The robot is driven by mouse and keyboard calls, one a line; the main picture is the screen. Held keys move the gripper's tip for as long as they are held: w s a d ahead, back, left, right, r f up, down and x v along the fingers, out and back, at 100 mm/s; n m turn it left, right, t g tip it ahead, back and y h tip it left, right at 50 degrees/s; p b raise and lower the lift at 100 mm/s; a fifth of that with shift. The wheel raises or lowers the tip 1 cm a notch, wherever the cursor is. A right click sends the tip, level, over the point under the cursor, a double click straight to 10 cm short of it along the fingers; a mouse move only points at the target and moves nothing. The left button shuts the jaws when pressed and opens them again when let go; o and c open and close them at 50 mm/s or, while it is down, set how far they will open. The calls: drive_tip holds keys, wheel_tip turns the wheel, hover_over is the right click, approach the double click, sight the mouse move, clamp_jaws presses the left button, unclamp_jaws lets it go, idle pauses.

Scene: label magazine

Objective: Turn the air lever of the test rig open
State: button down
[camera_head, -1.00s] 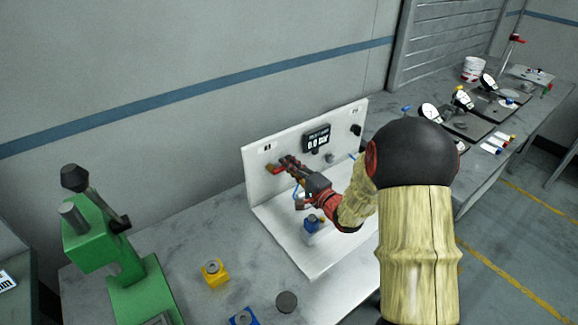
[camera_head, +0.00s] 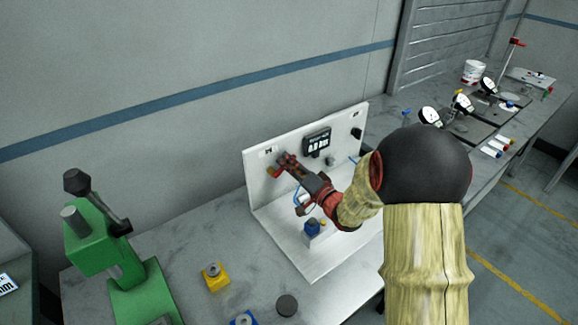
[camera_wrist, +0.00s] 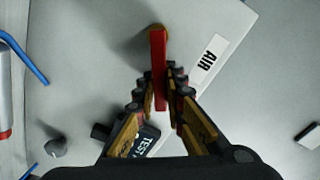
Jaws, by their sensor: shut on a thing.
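The test rig is a white panel (camera_head: 262,180) on a white base, with a small dark display (camera_head: 317,142). The red air lever (camera_wrist: 158,62) stands between my fingers in the wrist view, beside a white label reading AIR (camera_wrist: 208,60). My gripper (camera_head: 283,163) reaches the left part of the panel in the head view. In the wrist view my gripper (camera_wrist: 160,88) is shut on the red lever, one finger on each side. My fingers hide most of the lever in the head view. The display (camera_wrist: 148,140) is partly hidden behind a finger.
A blue part (camera_head: 312,226) sits on the rig base under my arm. A green press (camera_head: 105,250) stands at the left. A yellow block (camera_head: 215,277) and a dark disc (camera_head: 287,305) lie on the bench in front. Dial gauges (camera_head: 463,104) stand at the right.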

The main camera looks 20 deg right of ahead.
sight(268, 157)
drive_tip(key=n, duration=0.2)
drive_tip(key=a+r+n+b, duration=0.1)
drive_tip(key=n, duration=0.1)
drive_tip(key=a+n, duration=0.1)
drive_tip(key=shift+s+r+n+b, duration=0.2)
drive_tip(key=shift+r+n+b, duration=0.1)
drive_tip(key=shift+n+b, duration=0.1)
drive_tip(key=n, duration=0.1)
drive_tip(key=a+n+b, duration=0.1)
drive_tip(key=shift+s+r+n, duration=0.1)
drive_tip(key=shift+r+n, duration=0.1)
drive_tip(key=shift+n, duration=0.1)
drive_tip(key=shift+s+a+r+n+b, duration=0.1)
drive_tip(key=shift+a+n+b, duration=0.35)
drive_tip(key=shift+n+b, duration=0.35)
drive_tip(key=shift+s+a+r+n+b, duration=0.1)
drive_tip(key=shift+a+n+b, duration=0.4)
drive_tip(key=shift+n, duration=0.5)
drive_tip(key=c, duration=2)
unclamp_jaws()
drive_tip(key=shift+o, duration=0.8)
drive_tip(key=shift+r, duration=0.1)
drive_tip(key=s+d, duration=0.2)
drive_tip(key=s, duration=0.9)
drive_tip(key=shift+s+d, duration=0.2)
drive_tip(key=shift+s, duration=0.15)
